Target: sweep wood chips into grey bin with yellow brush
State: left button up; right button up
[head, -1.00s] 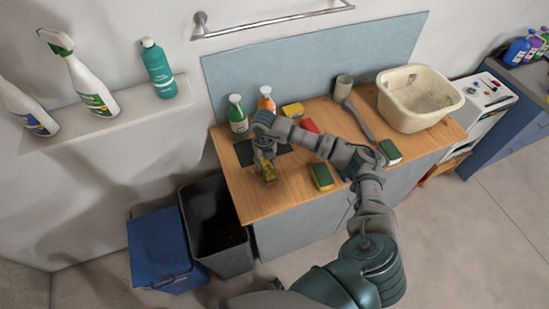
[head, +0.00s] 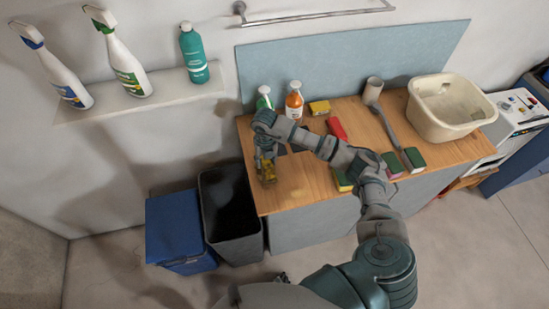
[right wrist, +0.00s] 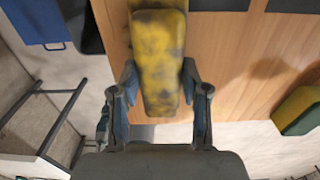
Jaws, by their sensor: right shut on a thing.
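My right gripper (head: 267,168) is at the left end of the wooden counter (head: 318,182), shut on the yellow brush (head: 268,178). In the right wrist view, the brush (right wrist: 158,62) is a long yellow block with dark smudges, held between the two fingers (right wrist: 160,85). The brush is low over the counter near its left edge; whether it touches the wood I cannot tell. The open grey bin (head: 241,250) stands on the floor against the counter's left side, its inside dark. I cannot make out wood chips in either view. My left gripper is not in view.
A blue bin (head: 178,230) stands left of the grey one. Spray bottles (head: 294,101), a yellow sponge (head: 319,107), a red item (head: 336,128), green-topped sponges (head: 414,160), a grey long-handled tool (head: 386,124) and a cream basin (head: 447,112) occupy the counter.

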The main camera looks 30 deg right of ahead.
jog(key=shift+w+a, duration=0.25)
jog(key=shift+a, duration=0.9)
jog(key=shift+w+a, duration=0.15)
jog(key=shift+a, duration=0.1)
jog(key=shift+w+a+f, duration=0.1)
jog(key=shift+w+a, duration=0.15)
jog(key=shift+a, duration=0.4)
jog(key=a, duration=0.2)
jog(key=shift+w+a, duration=0.2)
jog(key=shift+a, duration=0.1)
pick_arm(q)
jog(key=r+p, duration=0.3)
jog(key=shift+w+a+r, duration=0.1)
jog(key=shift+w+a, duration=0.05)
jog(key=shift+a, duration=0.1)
pick_arm(e)
notch_tip(320, 180, up, 6)
jog(key=shift+a, duration=0.2)
jog(key=shift+d, duration=0.25)
